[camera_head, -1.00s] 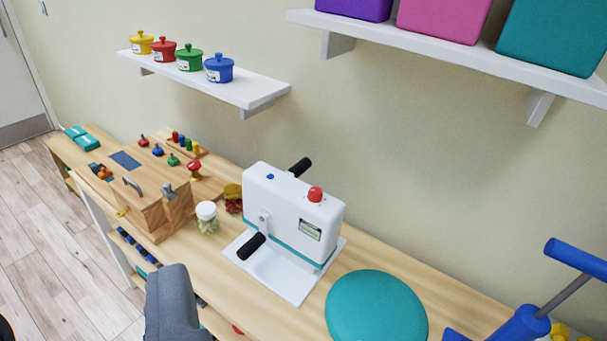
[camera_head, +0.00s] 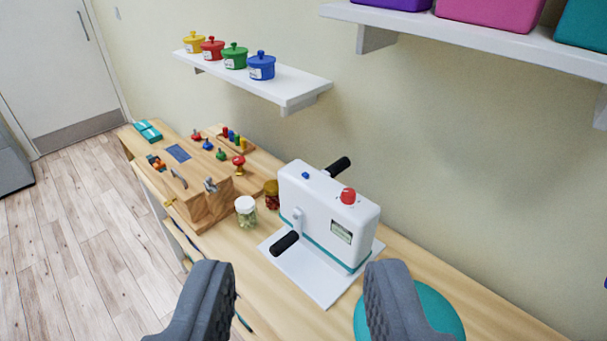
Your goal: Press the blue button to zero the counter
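The white machine (camera_head: 318,212) with a teal stripe stands on its white base plate on the bench. The small blue button (camera_head: 306,175) is on its top, left of a larger red knob (camera_head: 348,196). A small display (camera_head: 341,231) is on its front; I cannot read it. Black crank handles show at its front (camera_head: 285,243) and back (camera_head: 339,167). My gripper (camera_head: 297,285) is open and empty, its two grey fingers wide apart at the bottom of the view. It is on the near side of the machine, apart from the button.
A wooden box (camera_head: 205,204) with latches and a white-lidded jar (camera_head: 246,211) stand left of the machine. A teal disc (camera_head: 432,306) lies at the right, partly behind a finger. Shelves with coloured pots (camera_head: 261,66) and bins (camera_head: 492,12) hang above. Floor at left is clear.

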